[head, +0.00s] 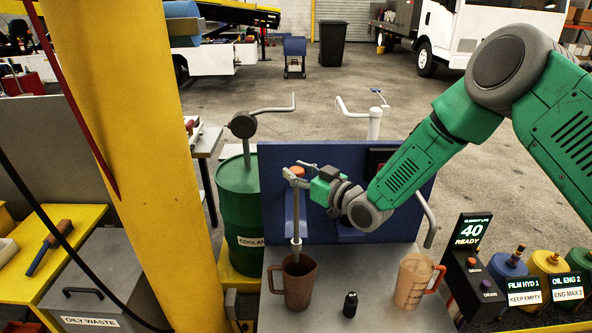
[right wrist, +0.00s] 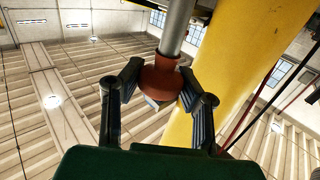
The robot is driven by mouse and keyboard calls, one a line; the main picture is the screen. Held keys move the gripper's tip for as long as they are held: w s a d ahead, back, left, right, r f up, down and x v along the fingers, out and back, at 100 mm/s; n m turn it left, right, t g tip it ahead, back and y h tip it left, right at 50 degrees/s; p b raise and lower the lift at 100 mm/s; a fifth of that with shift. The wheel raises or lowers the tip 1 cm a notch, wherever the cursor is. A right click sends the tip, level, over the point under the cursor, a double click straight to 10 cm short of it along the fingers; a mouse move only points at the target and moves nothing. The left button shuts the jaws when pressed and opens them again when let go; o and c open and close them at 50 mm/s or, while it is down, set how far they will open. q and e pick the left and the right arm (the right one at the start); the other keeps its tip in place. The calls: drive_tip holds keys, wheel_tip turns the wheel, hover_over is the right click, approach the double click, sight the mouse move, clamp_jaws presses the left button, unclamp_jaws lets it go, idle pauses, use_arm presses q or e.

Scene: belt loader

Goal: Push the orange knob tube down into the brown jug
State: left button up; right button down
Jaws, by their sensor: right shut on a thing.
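The orange knob (head: 296,171) tops an upright grey tube (head: 296,218) in front of the blue panel. The tube's lower end reaches the mouth of the brown jug (head: 298,289); how deep it sits inside is hard to tell. My right gripper (head: 296,172) comes in from the right and is shut on the knob, high above the jug. In the right wrist view the knob (right wrist: 161,78) sits between the two dark fingers, with the grey tube (right wrist: 176,28) running from it. My left gripper is not in view.
A clear measuring jug (head: 411,283) with an orange handle and a small black bottle (head: 350,304) stand on the grey bench. A green coolant drum (head: 238,215) is at the left behind a yellow post (head: 130,130). A control box (head: 470,277) and coloured containers are at the right.

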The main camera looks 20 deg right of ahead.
wheel_tip(320, 180, down, 20)
drive_tip(key=b, duration=1.3)
drive_tip(key=shift+r, duration=0.2)
drive_tip(key=shift+d, duration=0.1)
drive_tip(key=c, duration=1)
unclamp_jaws()
drive_tip(key=shift+w, duration=0.1)
drive_tip(key=shift+c, duration=0.2)
drive_tip(key=v, duration=1.2)
